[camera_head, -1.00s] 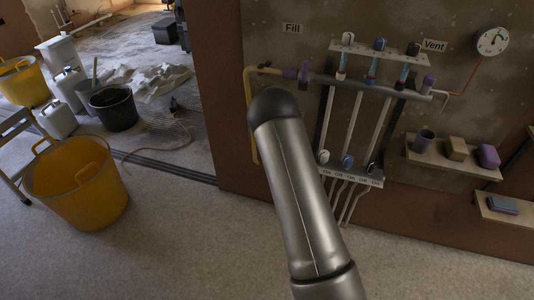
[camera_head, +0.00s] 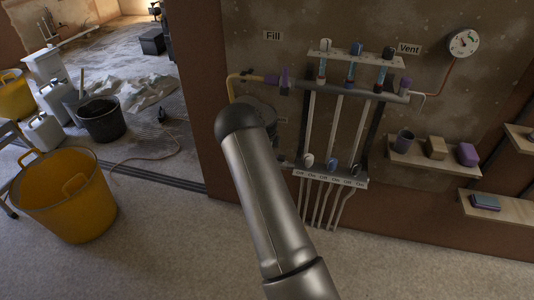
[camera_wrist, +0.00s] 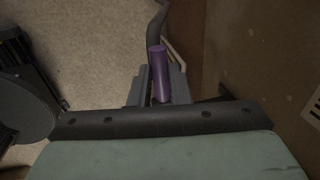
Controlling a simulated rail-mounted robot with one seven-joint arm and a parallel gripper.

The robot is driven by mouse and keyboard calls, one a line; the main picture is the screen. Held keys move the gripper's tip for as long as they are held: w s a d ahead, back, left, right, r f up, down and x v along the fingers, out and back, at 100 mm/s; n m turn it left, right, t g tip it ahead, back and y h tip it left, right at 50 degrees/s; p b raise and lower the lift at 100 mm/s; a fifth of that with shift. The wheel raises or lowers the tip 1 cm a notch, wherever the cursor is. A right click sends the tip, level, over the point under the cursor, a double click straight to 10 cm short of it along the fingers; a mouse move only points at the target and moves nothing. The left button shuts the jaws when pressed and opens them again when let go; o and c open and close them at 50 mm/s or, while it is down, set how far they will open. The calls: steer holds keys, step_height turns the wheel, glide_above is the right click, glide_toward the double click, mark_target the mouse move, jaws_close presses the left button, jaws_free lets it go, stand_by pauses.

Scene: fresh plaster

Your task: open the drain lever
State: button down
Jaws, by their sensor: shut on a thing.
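A purple cylindrical handle (camera_wrist: 158,62) stands between the two grey fingers of my gripper (camera_wrist: 161,88) in the wrist view; the gripper is shut on it. It looks like the drain lever, but no drain label shows. A dark pipe (camera_wrist: 157,27) runs just beyond it. In the head view my arm covers the lower left of the pipe panel, so the gripper and this handle are mostly hidden. Another purple lever (camera_head: 285,80) sits on the upper pipe below the Fill sign (camera_head: 273,35). A smaller purple handle (camera_head: 404,87) is below the Vent sign (camera_head: 409,48).
The panel has several switches along its bottom strip (camera_head: 330,178) and thin tubes below. A round gauge (camera_head: 464,42) hangs at the upper right. Shelves (camera_head: 433,163) with small blocks project at the right. A yellow tub (camera_head: 66,195) stands on the open floor at the left.

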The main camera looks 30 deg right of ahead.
steer(key=c, duration=1.3)
jaws_free()
steer(key=shift+c, duration=0.2)
step_height(320, 180, up, 17)
steer(key=s+a, duration=0.2)
steer(key=shift+s+a+p, duration=0.15)
steer(key=shift+s+p, duration=0.05)
steer(key=shift+p, duration=0.25)
steer(key=shift+r, duration=0.1)
